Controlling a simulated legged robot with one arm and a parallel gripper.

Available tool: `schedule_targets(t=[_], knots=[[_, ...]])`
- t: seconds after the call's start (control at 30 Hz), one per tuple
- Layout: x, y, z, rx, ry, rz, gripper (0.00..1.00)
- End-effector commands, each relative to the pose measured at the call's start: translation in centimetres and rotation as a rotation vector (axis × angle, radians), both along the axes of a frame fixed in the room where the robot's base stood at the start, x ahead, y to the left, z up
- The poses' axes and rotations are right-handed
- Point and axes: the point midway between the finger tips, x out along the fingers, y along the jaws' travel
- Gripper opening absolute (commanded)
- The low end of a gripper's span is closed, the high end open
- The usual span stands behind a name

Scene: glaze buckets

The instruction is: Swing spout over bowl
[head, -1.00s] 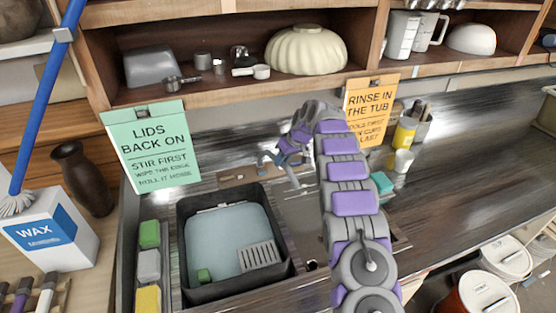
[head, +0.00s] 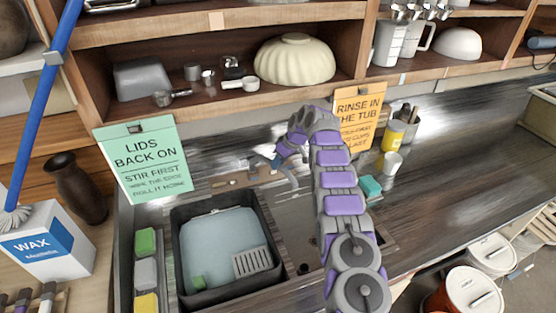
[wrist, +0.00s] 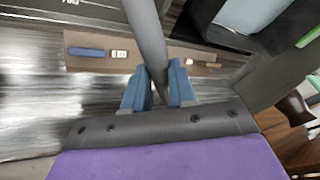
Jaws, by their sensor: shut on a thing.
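The spout is a grey metal tube (wrist: 149,38) running between my fingers in the wrist view. In the head view the spout (head: 288,178) is small and partly hidden by my arm. My gripper (wrist: 158,88) has blue fingers, shut around the tube; in the head view my gripper (head: 266,162) is behind the tub, at its upper right. A black tub (head: 275,226) with pale blue water and a white slotted piece stands to the left of my arm. I cannot tell whether this tub or the metal basin area (head: 300,222) beside it is the bowl.
A shelf above holds a cream ribbed bowl (head: 295,60) and small cups. A green sign (head: 145,160) and an orange sign (head: 357,115) hang from it. A yellow container (head: 393,135) and a teal sponge (head: 371,187) stand right of my arm. The counter farther right is clear.

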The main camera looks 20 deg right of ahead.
Motion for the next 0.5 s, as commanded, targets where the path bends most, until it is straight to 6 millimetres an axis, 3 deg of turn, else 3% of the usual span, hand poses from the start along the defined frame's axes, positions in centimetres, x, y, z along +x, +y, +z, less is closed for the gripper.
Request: schedule_targets(t=[0.5], knots=[[0.35,-0.12,0.19,-0.001,-0.005,0.034,0.00]])
